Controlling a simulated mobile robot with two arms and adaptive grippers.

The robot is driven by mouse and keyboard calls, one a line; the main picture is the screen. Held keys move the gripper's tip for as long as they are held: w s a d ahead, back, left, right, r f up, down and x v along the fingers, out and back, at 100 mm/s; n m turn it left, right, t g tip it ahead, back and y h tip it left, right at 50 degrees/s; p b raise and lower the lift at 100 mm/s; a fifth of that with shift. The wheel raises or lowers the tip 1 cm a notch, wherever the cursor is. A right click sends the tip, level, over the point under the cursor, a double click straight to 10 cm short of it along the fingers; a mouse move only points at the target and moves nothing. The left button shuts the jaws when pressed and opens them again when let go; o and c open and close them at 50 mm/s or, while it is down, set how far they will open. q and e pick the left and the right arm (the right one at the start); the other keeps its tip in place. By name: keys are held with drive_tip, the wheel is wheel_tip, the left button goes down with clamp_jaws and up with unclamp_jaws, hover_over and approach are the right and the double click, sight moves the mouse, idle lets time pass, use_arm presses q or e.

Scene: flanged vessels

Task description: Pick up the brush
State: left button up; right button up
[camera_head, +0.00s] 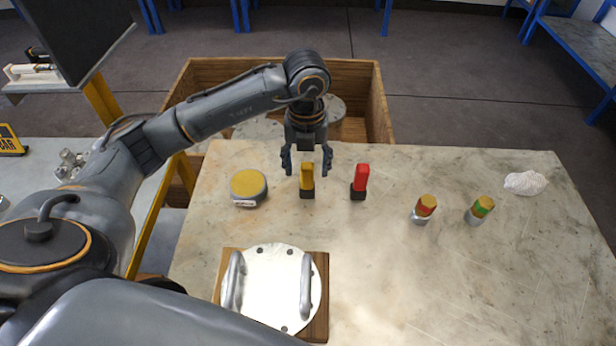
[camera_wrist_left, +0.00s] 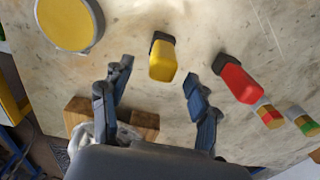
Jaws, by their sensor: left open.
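Two upright brush-like items with black bases stand on the stone-topped table (camera_head: 430,270): a yellow one (camera_head: 307,174) and a red one (camera_head: 361,176). I cannot tell which is the brush meant. My left gripper (camera_head: 306,168) is open, pointing down, with its fingers on either side of the yellow item's upper part in the head view. In the left wrist view, the yellow item (camera_wrist_left: 162,62) appears just beyond and between the open fingertips (camera_wrist_left: 158,72), with no clear contact. The red item (camera_wrist_left: 236,82) is to their right. My right gripper is not in view.
A round yellow-topped tin (camera_head: 248,186) stands left of the yellow item. A metal flanged lid with two handles (camera_head: 268,290) lies on a wooden board in front. Two small banded cylinders (camera_head: 424,208) and a white cloth (camera_head: 525,183) are at right. A wooden crate (camera_head: 375,105) is behind.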

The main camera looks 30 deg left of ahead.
sight(307, 183)
use_arm(q)
wheel_tip(307, 183, down, 2)
drive_tip(key=shift+w, duration=0.15)
drive_tip(key=shift+f+p, duration=0.3)
drive_tip(key=shift+f, duration=0.3)
drive_tip(key=f, duration=0.4)
drive_tip(key=shift+w+a+f+p, duration=0.1)
drive_tip(key=shift+w+a+p, duration=0.05)
drive_tip(key=shift+w+p, duration=0.15)
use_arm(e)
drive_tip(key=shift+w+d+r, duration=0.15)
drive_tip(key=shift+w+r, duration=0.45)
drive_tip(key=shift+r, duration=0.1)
use_arm(q)
drive_tip(key=shift+c, duration=0.5)
drive_tip(key=c, duration=1.1)
drive_tip(key=shift+c, duration=0.2)
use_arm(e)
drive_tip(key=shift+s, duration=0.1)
